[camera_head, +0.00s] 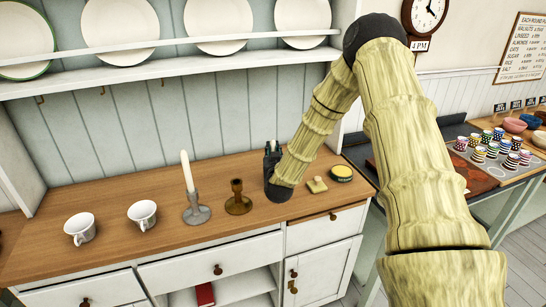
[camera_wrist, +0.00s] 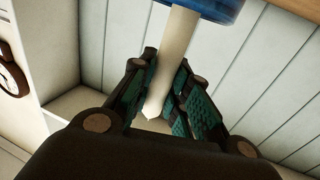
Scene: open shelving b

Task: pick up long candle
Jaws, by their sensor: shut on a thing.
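In the wrist view my gripper (camera_wrist: 163,98) is shut on a pale cream candle (camera_wrist: 174,50), whose pointed tip lies between the fingers. A blue rounded thing (camera_wrist: 208,9) is at the candle's other end, cut off by the picture's edge. I cannot make out this candle in the head view. Another long white candle (camera_head: 187,172) stands upright in a grey candlestick (camera_head: 197,213) on the counter.
A brass candlestick (camera_head: 238,201) without a candle stands left of my gripper. Two white cups (camera_head: 80,228) (camera_head: 143,214) stand further left. A plate shelf (camera_head: 170,69) runs above.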

